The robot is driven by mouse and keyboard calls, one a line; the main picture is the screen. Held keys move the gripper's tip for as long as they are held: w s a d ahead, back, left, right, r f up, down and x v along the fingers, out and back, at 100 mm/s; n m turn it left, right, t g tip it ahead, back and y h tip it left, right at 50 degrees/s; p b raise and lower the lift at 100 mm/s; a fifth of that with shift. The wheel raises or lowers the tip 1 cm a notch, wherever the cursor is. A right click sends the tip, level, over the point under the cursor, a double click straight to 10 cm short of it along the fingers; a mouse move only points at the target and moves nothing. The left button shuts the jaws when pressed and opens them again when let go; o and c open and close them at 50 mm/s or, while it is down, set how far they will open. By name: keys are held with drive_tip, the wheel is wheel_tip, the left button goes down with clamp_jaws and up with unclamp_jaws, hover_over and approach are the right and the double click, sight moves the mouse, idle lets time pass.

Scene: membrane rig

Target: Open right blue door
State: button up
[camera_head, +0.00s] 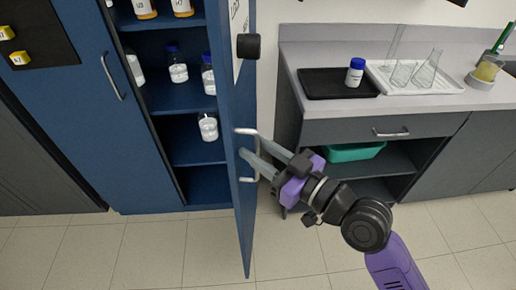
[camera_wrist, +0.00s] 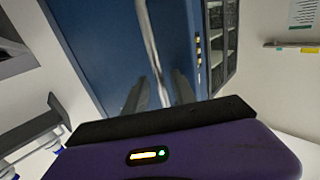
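The right blue door (camera_head: 233,110) stands swung wide open, seen nearly edge-on in the head view; a blue panel (camera_wrist: 95,45) fills much of the wrist view. Its pale bar handle (camera_head: 253,135) is on the face turned toward my gripper. My gripper (camera_head: 250,150) has its two fingers at the handle. In the wrist view, the fingers (camera_wrist: 160,82) stand apart with the pale bar (camera_wrist: 150,40) running between them and a gap showing. Whether either finger touches the bar is unclear. The left blue door (camera_head: 95,110) is shut.
The open cabinet has blue shelves (camera_head: 190,103) with several bottles (camera_head: 177,65). A grey counter (camera_head: 440,103) to the right carries a black tray (camera_head: 325,84), a white tray (camera_head: 440,84) and glassware. A green bin (camera_head: 352,152) sits below. Tiled floor (camera_head: 150,250) is clear in front.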

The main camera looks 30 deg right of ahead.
drive_tip(key=b+v, duration=0.2)
drive_tip(key=v, duration=0.5)
drive_tip(key=shift+s+d, duration=0.15)
drive_tip(key=shift+s, duration=0.15)
